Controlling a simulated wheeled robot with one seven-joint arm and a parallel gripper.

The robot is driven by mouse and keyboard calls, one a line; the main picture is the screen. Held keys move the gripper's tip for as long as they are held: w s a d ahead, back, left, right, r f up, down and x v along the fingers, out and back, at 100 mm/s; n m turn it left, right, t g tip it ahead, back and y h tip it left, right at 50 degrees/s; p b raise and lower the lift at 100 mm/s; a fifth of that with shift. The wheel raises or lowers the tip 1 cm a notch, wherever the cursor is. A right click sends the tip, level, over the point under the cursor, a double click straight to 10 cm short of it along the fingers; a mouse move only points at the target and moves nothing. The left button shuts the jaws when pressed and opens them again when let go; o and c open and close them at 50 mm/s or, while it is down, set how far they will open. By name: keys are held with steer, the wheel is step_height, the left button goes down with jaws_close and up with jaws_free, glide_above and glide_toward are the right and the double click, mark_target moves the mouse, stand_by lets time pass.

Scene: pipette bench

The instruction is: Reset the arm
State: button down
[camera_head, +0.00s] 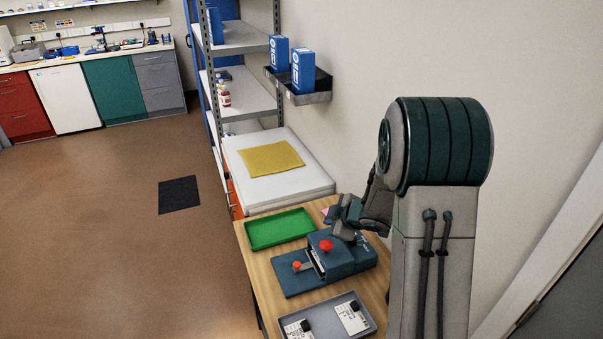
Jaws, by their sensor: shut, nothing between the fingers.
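My arm is folded beside its grey and dark green upper part on the right of the head view. My gripper (341,230) is low in front of it, just behind the blue bench device (345,256) with a red knob (326,246). It is small and partly hidden by my own links. Its fingers are shut with nothing held. I cannot tell whether it touches the device.
The wooden bench (260,272) also holds a green tray (279,229) and a grey tray (329,318) with white labelled items. A white surface (290,188) with a yellow cloth (271,158) and a shelf rack (240,90) stand behind. Floor at left is open, with a dark mat (179,194).

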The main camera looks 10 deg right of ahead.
steer(key=s+d+r+m+h+b, duration=0.1)
steer(key=s+d+r+m+h, duration=0.25)
steer(key=r, duration=0.25)
steer(key=s+d+r+m+h+b, duration=0.1)
steer(key=s+d+r+m+h, duration=0.15)
steer(key=s+r+m, duration=0.2)
steer(key=s+a+r+m+g+y, duration=0.1)
steer(key=s+a+m+g, duration=0.1)
steer(key=s, duration=0.8)
steer(key=s+a+r+m+g, duration=0.1)
steer(key=s+a+m, duration=0.3)
steer(key=s, duration=0.7)
steer(key=shift+s+a+g+y+b, duration=0.3)
steer(key=shift+a+g+y+b, duration=0.2)
steer(key=shift+g, duration=0.2)
steer(key=shift+r, duration=0.1)
